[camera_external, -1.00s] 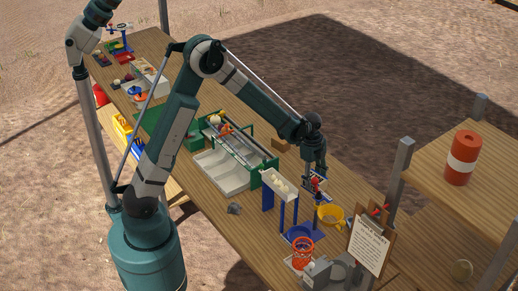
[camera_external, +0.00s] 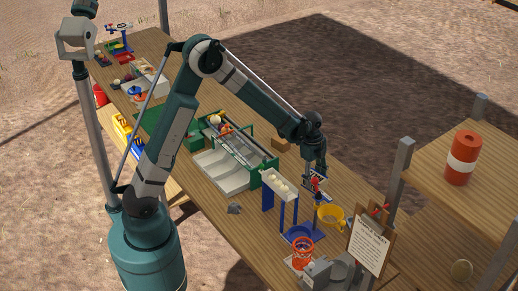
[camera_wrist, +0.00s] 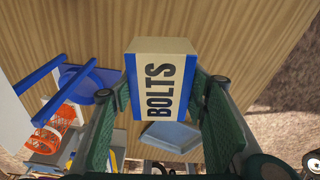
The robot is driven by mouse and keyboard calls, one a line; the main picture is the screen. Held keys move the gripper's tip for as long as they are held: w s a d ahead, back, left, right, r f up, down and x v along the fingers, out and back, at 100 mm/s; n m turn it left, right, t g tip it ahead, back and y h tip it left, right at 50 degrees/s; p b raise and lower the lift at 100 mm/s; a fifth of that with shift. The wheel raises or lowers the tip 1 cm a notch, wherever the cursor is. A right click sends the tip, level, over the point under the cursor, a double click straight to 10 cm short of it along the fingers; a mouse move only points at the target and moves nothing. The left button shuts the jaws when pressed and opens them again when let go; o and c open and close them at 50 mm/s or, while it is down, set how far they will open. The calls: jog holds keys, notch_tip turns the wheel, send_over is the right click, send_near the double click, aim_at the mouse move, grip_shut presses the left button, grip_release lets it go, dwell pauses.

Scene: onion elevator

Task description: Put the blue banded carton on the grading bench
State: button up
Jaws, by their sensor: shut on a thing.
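The blue banded carton (camera_wrist: 161,87) shows in the wrist view as a cream box with blue bands and the word BOLTS. My gripper (camera_wrist: 160,92) is shut on it, with a green pad on each side. In the external view my gripper (camera_external: 315,185) is over the right part of a long wooden bench, beside a white-topped blue stand, and the carton is too small to make out clearly. Wood lies below the carton in the wrist view. I cannot tell which wooden surface is the grading bench.
A yellow cup (camera_external: 330,217), an orange basket (camera_external: 302,250) and a clipboard (camera_external: 369,243) stand near my gripper. The blue stand (camera_external: 283,205) is to its left. A separate wooden surface (camera_external: 490,185) at right bears an orange-and-white canister (camera_external: 462,158).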

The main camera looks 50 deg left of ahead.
aim_at(314, 176)
jog(key=r, duration=1.1)
jog(key=shift+w+a+r, duration=0.1)
jog(key=shift+a, duration=0.2)
jog(key=w+a+n+t, duration=0.15)
jog(key=a+n, duration=0.25)
jog(key=a, duration=2)
jog(key=w+a+n+g, duration=0.15)
jog(key=a+n, duration=0.25)
jog(key=a, duration=2)
jog(key=s+a+n+t+y, duration=0.1)
jog(key=s+a+n, duration=0.2)
jog(key=s+a, duration=0.9)
jog(key=s+a+n, duration=0.3)
jog(key=s+a, duration=0.2)
jog(key=a, duration=1.2)
jog(key=s+a+n+t+y, duration=0.1)
jog(key=s+a+n, duration=0.1)
jog(key=s+a, duration=1)
notch_tip(314, 176, down, 11)
jog(key=w+a, duration=0.2)
jog(key=a, duration=0.1)
jog(key=shift+w, duration=0.4)
